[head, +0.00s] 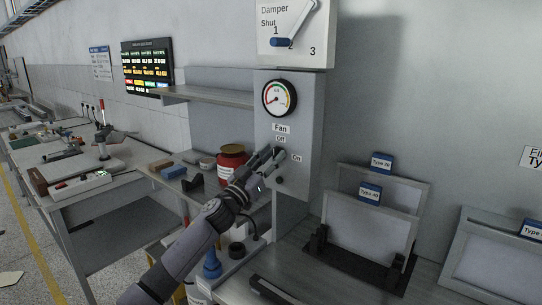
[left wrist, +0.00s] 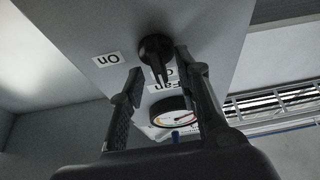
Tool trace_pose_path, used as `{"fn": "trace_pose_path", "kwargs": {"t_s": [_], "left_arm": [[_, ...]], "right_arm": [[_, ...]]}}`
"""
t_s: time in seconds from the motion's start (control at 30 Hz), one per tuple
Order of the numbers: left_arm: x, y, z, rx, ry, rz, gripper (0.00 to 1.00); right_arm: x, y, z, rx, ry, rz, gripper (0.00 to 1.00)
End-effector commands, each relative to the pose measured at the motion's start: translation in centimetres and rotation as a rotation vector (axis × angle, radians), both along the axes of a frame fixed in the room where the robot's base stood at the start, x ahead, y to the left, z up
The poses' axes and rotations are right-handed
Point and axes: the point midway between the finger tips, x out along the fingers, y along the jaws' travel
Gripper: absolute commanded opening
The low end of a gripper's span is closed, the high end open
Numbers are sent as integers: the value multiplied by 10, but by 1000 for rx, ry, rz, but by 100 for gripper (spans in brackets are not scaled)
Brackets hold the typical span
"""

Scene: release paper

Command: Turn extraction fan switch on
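The fan switch is a black rotary knob (left wrist: 155,48) on the grey panel (head: 310,110). In the left wrist view, which is upside down, its handle points toward the partly covered label below the "On" label (left wrist: 107,59). In the head view the knob is largely hidden by my left gripper (head: 273,155), near the "Off" and "On" labels. My left gripper (left wrist: 158,74) is open, with a finger on each side of the knob's handle and visible gaps between. I cannot tell whether either finger touches it. My right gripper is not in view.
A round gauge (head: 279,97) and a damper lever panel (head: 296,30) are above the switch. A red jar (head: 232,160) stands left of the panel. Framed sheets (head: 372,215) stand on the bench at right.

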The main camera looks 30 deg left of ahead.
Motion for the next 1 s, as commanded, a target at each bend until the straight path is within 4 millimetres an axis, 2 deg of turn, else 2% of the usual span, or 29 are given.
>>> {"fn": "trace_pose_path", "kwargs": {"t_s": [0.17,0.63,1.0], "left_arm": [[0,0,0,0,0,0,31],[0,-1,0,0,-1,-2,0],[0,-1,1,2,-3,-3,0]], "right_arm": [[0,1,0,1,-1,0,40],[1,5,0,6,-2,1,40],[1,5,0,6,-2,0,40]]}}
